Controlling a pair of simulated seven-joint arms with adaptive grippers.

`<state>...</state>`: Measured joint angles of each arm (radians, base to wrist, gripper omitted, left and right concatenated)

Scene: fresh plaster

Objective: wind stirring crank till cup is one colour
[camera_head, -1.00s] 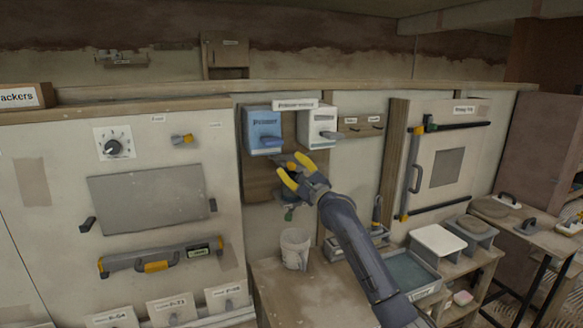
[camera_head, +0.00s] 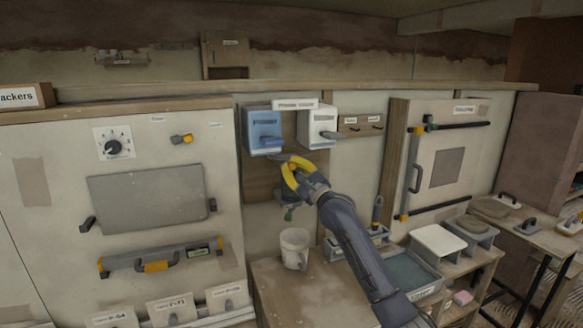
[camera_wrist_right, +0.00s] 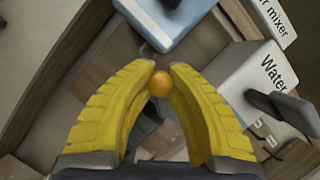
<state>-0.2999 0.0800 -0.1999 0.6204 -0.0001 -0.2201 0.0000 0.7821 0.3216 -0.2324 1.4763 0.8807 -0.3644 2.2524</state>
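The crank's orange ball knob (camera_wrist_right: 160,84) sits between the yellow fingertips of my right gripper (camera_wrist_right: 162,68) in the wrist view, touched on both sides. In the head view my right gripper (camera_head: 287,164) is closed at the mixer, below the blue box (camera_head: 263,131), and hides the knob and most of the crank. The pale cup (camera_head: 295,249) stands upright on the wooden bench below the mixer. The colour of its contents cannot be made out. My left gripper is out of view.
A white box (camera_head: 317,127) marked Water in the wrist view hangs right of the blue box, each with a lever. A wooden bench (camera_head: 300,300) lies below. Trays (camera_head: 410,272) and a panel with a handle (camera_head: 447,160) are at the right.

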